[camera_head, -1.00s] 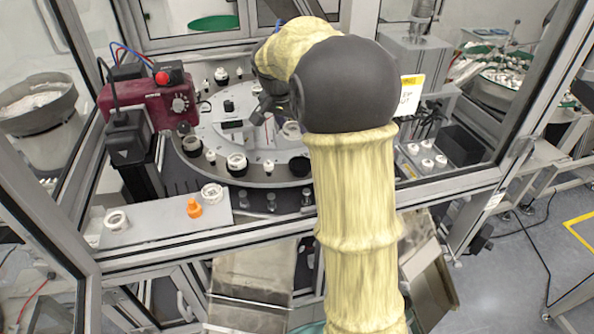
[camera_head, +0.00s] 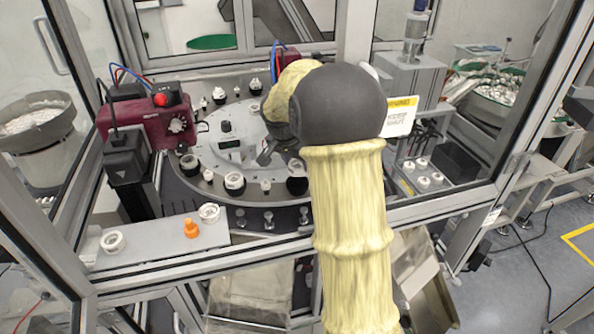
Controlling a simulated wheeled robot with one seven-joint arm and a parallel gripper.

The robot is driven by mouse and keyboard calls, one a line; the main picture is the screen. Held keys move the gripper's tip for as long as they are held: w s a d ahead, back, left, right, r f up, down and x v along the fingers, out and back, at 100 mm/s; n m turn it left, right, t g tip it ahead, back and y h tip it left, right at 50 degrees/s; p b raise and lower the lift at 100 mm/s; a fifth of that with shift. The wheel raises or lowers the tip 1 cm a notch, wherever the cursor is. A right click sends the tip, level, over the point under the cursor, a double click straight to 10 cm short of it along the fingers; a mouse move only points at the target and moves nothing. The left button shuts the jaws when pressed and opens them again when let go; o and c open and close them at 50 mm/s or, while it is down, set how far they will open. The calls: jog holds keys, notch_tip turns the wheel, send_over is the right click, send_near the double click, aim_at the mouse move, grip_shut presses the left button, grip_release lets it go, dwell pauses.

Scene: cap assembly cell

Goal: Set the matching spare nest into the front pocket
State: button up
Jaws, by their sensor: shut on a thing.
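My gripper (camera_head: 270,152) is partly hidden behind my own arm, over the front right of the rotary dial (camera_head: 216,148). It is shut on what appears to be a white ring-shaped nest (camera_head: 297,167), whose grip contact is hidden. This nest shows right above a dark round pocket (camera_head: 297,186) at the dial's front edge; whether they touch I cannot tell. Another nest with a white ring (camera_head: 234,181) stands in the dial to the left. Two more white ring nests lie on the grey shelf, one at its left end (camera_head: 113,242) and one at its right end (camera_head: 209,213).
An orange piece (camera_head: 191,228) stands on the grey shelf (camera_head: 155,238) between the two nests. A maroon unit (camera_head: 150,125) with a red button stands left of the dial. The cell's metal frame bar (camera_head: 230,255) crosses in front.

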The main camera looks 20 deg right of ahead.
aim_at(296, 185)
jog(key=shift+f+p, duration=0.45)
jog(key=shift+f, duration=1.45)
jog(key=shift+f+b, duration=0.35)
jog(key=shift+b, duration=0.1)
jog(key=shift+f, duration=0.1)
jog(key=o, duration=1)
jog(key=shift+a, duration=0.1)
jog(key=shift+f, duration=0.1)
